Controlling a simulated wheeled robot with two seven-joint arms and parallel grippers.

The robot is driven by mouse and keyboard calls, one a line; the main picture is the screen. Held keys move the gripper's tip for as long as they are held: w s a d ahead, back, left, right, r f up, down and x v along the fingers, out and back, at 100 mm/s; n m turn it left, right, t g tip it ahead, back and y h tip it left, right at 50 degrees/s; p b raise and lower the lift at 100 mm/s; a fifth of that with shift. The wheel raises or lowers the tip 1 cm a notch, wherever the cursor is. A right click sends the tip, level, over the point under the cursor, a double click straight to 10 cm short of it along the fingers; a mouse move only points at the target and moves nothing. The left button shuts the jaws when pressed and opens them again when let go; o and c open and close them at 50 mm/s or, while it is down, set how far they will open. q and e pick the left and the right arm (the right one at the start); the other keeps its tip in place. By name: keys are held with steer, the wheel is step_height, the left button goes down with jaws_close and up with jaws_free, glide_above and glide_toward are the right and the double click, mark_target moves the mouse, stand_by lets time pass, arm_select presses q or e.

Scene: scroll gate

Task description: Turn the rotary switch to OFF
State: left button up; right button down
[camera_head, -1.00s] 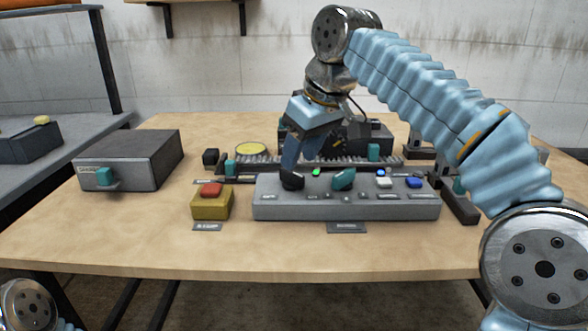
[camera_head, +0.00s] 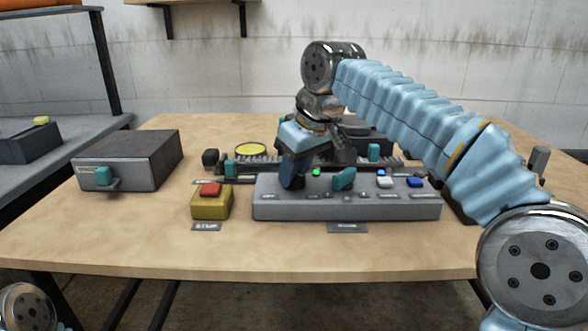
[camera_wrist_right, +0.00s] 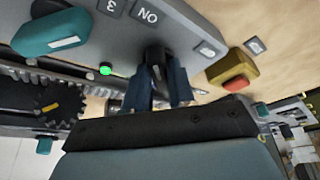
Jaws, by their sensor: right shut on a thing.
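A grey control panel (camera_head: 345,209) lies on the wooden table. The black rotary switch (camera_wrist_right: 155,55) stands near the panel's left end. My right gripper (camera_head: 293,182) comes down over it and mostly hides it in the head view. In the wrist view the blue fingers of my right gripper (camera_wrist_right: 157,84) are shut on the black switch, one on each side. An "ON" label (camera_wrist_right: 146,13) is printed on the panel near the switch. My left gripper is out of view; only a joint of my left arm shows at the lower left.
A green light (camera_head: 316,172) is lit beside the switch. A teal knob (camera_head: 344,178) and white and blue buttons (camera_head: 415,182) sit further right on the panel. A yellow box with a red button (camera_head: 211,190) stands left. A grey box (camera_head: 128,160) is further left. The table front is clear.

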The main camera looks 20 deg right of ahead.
steer(key=shift+m, duration=0.3)
steer(key=m+h+p, duration=0.1)
steer(key=m, duration=0.1)
steer(key=shift+a+m+t, duration=0.1)
steer(key=shift+m+t, duration=0.2)
steer(key=shift+m, duration=0.1)
steer(key=m+h, duration=0.2)
steer(key=m, duration=0.3)
steer(key=shift+a, duration=0.15)
steer(key=m+h, duration=0.1)
steer(key=m, duration=0.2)
steer(key=m+g+h, duration=0.1)
steer(key=m, duration=0.1)
steer(key=shift+a+m, duration=0.1)
steer(key=shift+m, duration=0.3)
steer(key=shift+w+m+g+h, duration=0.1)
steer(key=shift+m+g+h, duration=0.45)
steer(key=shift+m, duration=1.35)
steer(key=c, duration=1)
jaws_free()
steer(key=shift+c, duration=0.2)
